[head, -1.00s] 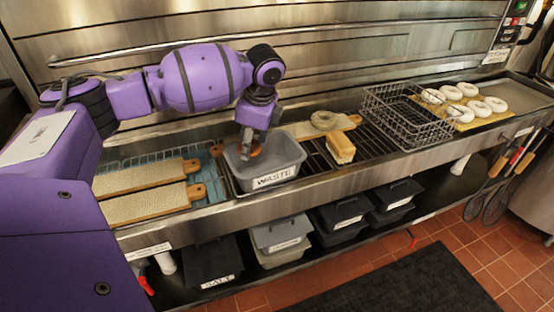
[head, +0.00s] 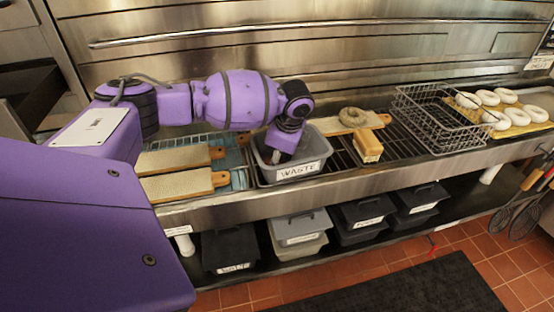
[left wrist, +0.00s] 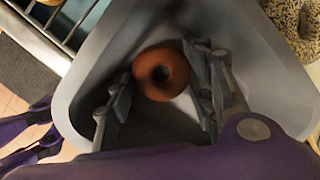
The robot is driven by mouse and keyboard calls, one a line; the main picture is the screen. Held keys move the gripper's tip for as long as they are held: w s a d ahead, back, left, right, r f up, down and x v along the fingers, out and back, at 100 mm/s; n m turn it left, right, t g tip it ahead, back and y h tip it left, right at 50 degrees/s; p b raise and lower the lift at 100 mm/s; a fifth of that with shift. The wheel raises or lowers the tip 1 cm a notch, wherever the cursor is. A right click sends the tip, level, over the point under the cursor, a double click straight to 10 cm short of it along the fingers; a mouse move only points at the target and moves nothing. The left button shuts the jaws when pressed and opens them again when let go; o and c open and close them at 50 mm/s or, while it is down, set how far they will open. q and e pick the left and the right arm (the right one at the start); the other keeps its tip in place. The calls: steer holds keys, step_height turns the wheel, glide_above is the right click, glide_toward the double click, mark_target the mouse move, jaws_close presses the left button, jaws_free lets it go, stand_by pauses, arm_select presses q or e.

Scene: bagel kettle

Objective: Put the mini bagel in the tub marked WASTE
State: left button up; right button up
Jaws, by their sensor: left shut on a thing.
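The mini bagel is a small brown-orange ring (left wrist: 144,76) seen in the left wrist view. My left gripper (left wrist: 162,70) is shut on it, with a finger at each side. The grey tub marked WASTE (head: 298,170) stands on the counter, and its inside walls (left wrist: 82,75) surround the bagel in the left wrist view. In the head view my left gripper (head: 277,156) points down into the tub, and its fingertips and the bagel are mostly hidden. I cannot tell whether the bagel touches the tub's floor.
Two long bagel boards (head: 178,186) lie left of the tub. A seeded bagel (head: 352,116) on a board and a wood-topped brush or block (head: 367,146) are to its right. A wire basket (head: 440,118) and several pale bagels (head: 503,96) lie farther right. Lidded tubs stand below.

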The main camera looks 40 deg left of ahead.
arm_select(q)
steer(key=o, duration=0.8)
steer(key=shift+f, duration=0.1)
steer(key=v, duration=1.2)
steer(key=shift+p, duration=0.3)
steer(key=shift+d, duration=0.1)
